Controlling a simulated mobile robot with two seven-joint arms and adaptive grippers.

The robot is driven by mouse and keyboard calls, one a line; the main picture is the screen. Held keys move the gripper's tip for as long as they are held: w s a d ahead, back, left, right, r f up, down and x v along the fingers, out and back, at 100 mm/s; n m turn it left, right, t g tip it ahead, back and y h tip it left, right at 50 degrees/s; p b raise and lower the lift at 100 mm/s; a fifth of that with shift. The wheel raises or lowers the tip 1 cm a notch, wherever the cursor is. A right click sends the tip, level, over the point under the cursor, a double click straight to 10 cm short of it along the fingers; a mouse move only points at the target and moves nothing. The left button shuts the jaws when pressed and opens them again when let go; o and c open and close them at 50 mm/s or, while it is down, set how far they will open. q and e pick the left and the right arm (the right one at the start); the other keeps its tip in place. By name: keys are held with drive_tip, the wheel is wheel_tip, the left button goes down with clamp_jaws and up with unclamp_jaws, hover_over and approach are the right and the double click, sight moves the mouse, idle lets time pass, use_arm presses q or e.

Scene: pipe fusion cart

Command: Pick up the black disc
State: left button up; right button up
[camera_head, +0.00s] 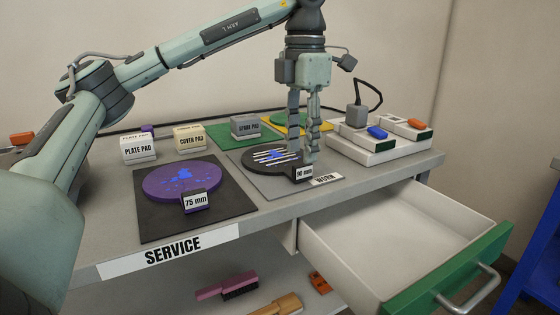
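The black disc (259,166) lies flat on a grey mat on the cart top, with pale strips and blue marks on its face and a small "90 mm" tag at its front right edge. My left gripper (303,154) points straight down at the disc's right side, with its fingertips close above the rim and the tag. A narrow gap shows between its two fingers, and nothing is seen held in it. The fingers hide part of the disc's right edge; whether they touch it I cannot tell. My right gripper is not in view.
A purple disc (172,184) tagged "75 mm" lies on a dark mat to the left. Labelled pad blocks (189,140) stand behind. White boxes with blue and orange switches (377,143) stand right. An open drawer (400,226) juts out at the front right.

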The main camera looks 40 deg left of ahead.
sight(302, 164)
use_arm(q)
drive_tip(key=shift+w+f, duration=0.1)
drive_tip(key=shift+f, duration=1.85)
clamp_jaws()
